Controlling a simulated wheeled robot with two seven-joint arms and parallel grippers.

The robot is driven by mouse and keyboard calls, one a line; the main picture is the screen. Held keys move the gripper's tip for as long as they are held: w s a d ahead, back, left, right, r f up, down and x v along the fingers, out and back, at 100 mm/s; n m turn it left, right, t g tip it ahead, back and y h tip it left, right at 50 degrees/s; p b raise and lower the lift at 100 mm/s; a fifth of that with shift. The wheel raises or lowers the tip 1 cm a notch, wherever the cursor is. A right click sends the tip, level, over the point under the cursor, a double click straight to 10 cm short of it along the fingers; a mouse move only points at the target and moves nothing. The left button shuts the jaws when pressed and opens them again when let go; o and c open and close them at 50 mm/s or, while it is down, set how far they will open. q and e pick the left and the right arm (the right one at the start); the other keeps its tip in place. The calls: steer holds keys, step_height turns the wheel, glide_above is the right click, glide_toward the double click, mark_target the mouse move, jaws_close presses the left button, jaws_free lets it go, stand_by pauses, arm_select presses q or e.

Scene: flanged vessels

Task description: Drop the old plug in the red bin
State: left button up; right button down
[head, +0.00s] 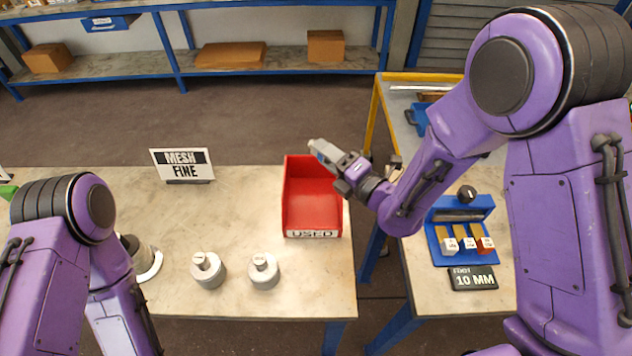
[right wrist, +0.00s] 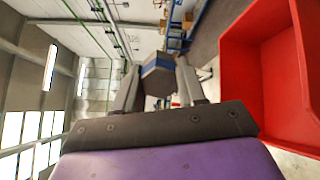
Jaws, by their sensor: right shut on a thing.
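My right gripper (head: 334,158) is shut on the old plug (head: 322,150), a grey piece with a blue band. The plug also shows between the fingers in the right wrist view (right wrist: 158,76). In the head view the gripper and plug are over the upper right part of the red bin (head: 313,222), above it. The bin is open-topped, carries a "USED" label and stands at the table's right end. Its red wall (right wrist: 245,85) fills the right of the wrist view, beside the gripper. No plug shows inside the visible part of the bin. My left gripper is out of view.
Two grey capped cylinders (head: 208,271) (head: 264,271) stand left of the bin. A flanged vessel (head: 148,262) is partly hidden by my left arm. A "MESH FINE" sign (head: 183,164) stands behind. A side table holds a blue rack (head: 447,240) and a "10 MM" sign (head: 473,279).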

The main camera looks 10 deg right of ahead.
steer(key=shift+a+n+y, duration=0.3)
steer(key=shift+y, duration=0.1)
step_height(320, 180, down, 6)
steer(key=b, duration=0.4)
steer(key=shift+a, duration=0.2)
steer(key=shift+w, duration=0.1)
steer(key=c, duration=0.6)
jaws_free()
steer(key=shift+o, duration=0.2)
steer(key=shift+f, duration=0.1)
